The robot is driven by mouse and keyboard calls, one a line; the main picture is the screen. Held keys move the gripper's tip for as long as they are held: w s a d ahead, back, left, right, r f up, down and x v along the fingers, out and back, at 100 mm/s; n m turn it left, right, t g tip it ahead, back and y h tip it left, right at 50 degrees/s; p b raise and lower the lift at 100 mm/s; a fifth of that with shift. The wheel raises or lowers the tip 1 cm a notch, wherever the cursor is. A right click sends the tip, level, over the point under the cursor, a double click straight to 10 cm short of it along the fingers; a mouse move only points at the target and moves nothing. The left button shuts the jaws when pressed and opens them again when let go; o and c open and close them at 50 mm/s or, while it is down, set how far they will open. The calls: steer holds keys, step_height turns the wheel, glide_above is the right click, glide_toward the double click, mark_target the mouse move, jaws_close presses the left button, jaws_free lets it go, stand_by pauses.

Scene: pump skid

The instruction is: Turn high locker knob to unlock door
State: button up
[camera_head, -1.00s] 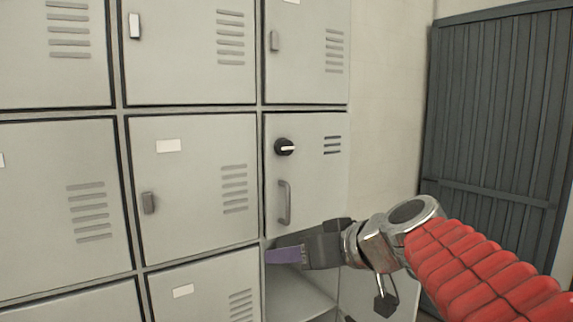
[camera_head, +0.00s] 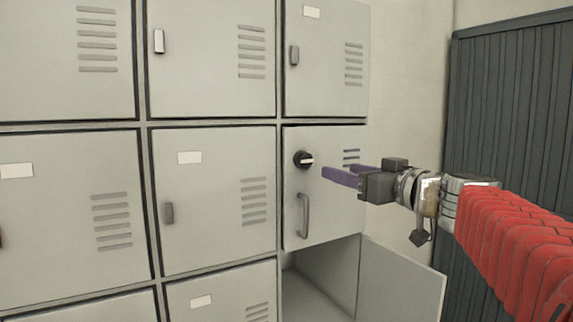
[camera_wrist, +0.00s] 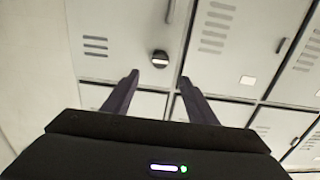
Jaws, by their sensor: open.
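The black round knob (camera_head: 304,159) with a white pointer bar sits on a grey locker door (camera_head: 328,212) in the right column, above a curved vertical handle (camera_head: 303,215). The white bar looks about horizontal. The door looks closed. My gripper (camera_head: 345,174) is open and empty, to the right of the knob and apart from it, its purple fingers pointing left toward it. In the wrist view, the knob (camera_wrist: 160,59) shows beyond the fingertips, between their lines, and the gripper (camera_wrist: 158,80) touches nothing.
Below the knob's door, an open compartment (camera_head: 318,280) has its door (camera_head: 400,285) swung out to the right. Closed lockers (camera_head: 212,200) fill the left. A pale wall (camera_head: 410,80) and a dark ribbed panel (camera_head: 510,100) stand at the right.

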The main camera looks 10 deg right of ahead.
mark_target(308, 162)
steer(key=x, duration=1.3)
steer(key=shift+w+a, duration=0.2)
steer(key=shift+w, duration=0.1)
steer(key=shift+c, duration=0.4)
steer(key=c, duration=0.9)
steer(key=shift+d, duration=0.2)
steer(key=shift+c, duration=0.4)
steer(key=shift+a, duration=0.1)
